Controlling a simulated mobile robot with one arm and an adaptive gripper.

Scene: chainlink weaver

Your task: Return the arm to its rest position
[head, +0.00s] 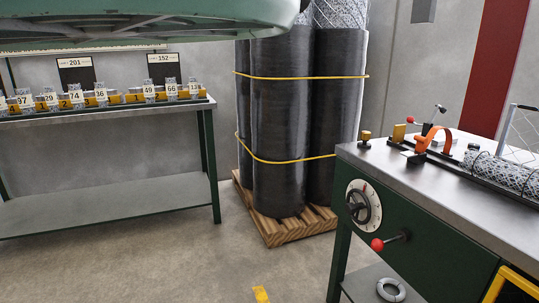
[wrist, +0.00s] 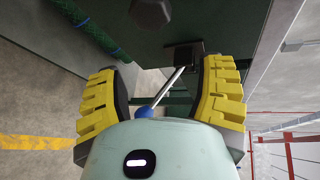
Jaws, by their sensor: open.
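My gripper (wrist: 162,72) shows in the wrist view with its two yellow ridged fingers wide apart. A metal lever rod (wrist: 172,84) with a blue knob (wrist: 145,111) comes from a dark bracket (wrist: 184,54) and lies between the fingers in the picture. No finger is seen closed on it, and I cannot tell how near it is in depth. The knob is partly hidden behind the pale gripper body. My gripper does not show in the head view.
In the head view, a green machine bench (head: 440,190) with a dial (head: 363,206) and red-knobbed levers stands at right. Tall black wrapped rolls (head: 283,120) stand on a pallet (head: 272,229). A shelf table (head: 110,112) with numbered items is at left. Open floor lies in front.

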